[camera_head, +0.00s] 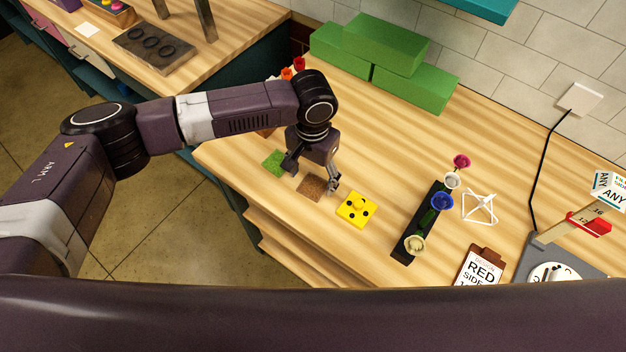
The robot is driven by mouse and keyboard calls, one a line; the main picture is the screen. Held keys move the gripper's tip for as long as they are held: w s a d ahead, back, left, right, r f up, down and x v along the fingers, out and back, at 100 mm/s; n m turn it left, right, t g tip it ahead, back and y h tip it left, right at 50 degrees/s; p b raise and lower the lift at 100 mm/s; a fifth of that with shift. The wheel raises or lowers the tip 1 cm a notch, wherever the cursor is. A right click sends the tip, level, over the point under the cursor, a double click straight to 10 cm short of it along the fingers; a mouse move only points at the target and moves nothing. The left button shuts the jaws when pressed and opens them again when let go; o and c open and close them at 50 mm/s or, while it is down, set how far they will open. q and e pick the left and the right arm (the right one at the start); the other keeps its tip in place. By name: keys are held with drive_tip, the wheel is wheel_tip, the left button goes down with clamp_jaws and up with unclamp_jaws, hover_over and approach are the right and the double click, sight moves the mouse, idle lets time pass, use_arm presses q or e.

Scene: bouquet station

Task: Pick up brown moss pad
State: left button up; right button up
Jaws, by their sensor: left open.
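The brown moss pad (311,187) is a small flat brown square lying on the wooden counter near its front left edge. My left gripper (311,180) is open, pointing down over the pad, with one finger to the pad's left and the other to its right. Whether the fingertips touch the counter or pad, I cannot tell. A green moss pad (274,162) lies just to the left, partly beside the left finger. My right gripper is out of view.
A yellow block with black dots (356,209) lies just right of the brown pad. A black rack (420,228) holds several flowers. Green blocks (385,55) stand at the back. Red and orange items (293,68) show behind my arm. A white wire frame (479,207) stands right.

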use_arm(q)
drive_tip(key=shift+d+f, duration=0.1)
drive_tip(key=shift+f, duration=0.75)
drive_tip(key=shift+c, duration=0.4)
drive_tip(key=c, duration=0.8)
drive_tip(key=shift+r, duration=0.1)
